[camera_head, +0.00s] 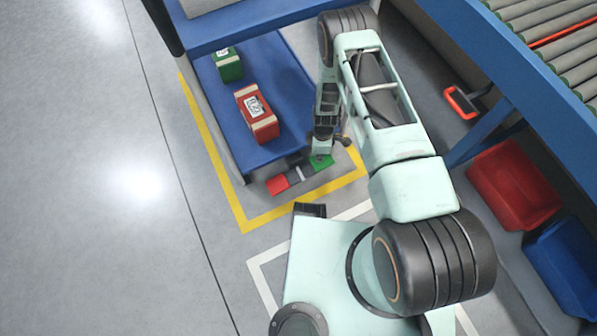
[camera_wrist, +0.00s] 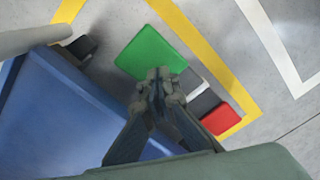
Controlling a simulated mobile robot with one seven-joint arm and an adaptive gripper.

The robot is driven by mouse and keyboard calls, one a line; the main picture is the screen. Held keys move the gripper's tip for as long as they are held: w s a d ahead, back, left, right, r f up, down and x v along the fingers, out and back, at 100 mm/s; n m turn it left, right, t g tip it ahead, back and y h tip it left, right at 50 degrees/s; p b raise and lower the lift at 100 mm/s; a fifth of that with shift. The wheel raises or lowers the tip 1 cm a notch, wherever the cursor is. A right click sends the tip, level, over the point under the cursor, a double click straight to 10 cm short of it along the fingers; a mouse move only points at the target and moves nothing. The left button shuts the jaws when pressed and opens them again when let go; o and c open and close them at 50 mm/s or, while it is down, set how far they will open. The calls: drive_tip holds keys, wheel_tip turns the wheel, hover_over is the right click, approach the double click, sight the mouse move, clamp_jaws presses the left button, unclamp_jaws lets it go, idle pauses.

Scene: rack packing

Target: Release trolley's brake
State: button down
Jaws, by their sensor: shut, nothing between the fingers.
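The blue trolley (camera_head: 240,135) stands inside a yellow floor outline, and its blue deck (camera_wrist: 60,115) fills the left of the wrist view. At its near end is a brake pedal with a red pad (camera_head: 277,185) on one side and a green pad (camera_head: 321,161) on the other. The wrist view also shows the green pad (camera_wrist: 150,52) and the red pad (camera_wrist: 221,118). My gripper (camera_wrist: 158,80) is shut and empty, its tips over the edge of the green pad. I cannot tell whether they touch it.
A red box (camera_head: 257,113) and a green box (camera_head: 228,65) sit on the trolley's lower deck. A roller conveyor (camera_head: 540,40) is at the right, with a red bin (camera_head: 512,185) and a blue bin (camera_head: 568,262) below it. The floor at left is clear.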

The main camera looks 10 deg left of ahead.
drive_tip(key=shift+f+b, duration=1.7)
drive_tip(key=shift+f, duration=0.15)
idle(0.8)
drive_tip(key=shift+r, duration=0.15)
drive_tip(key=shift+r+p, duration=2.3)
drive_tip(key=shift+r, duration=1.15)
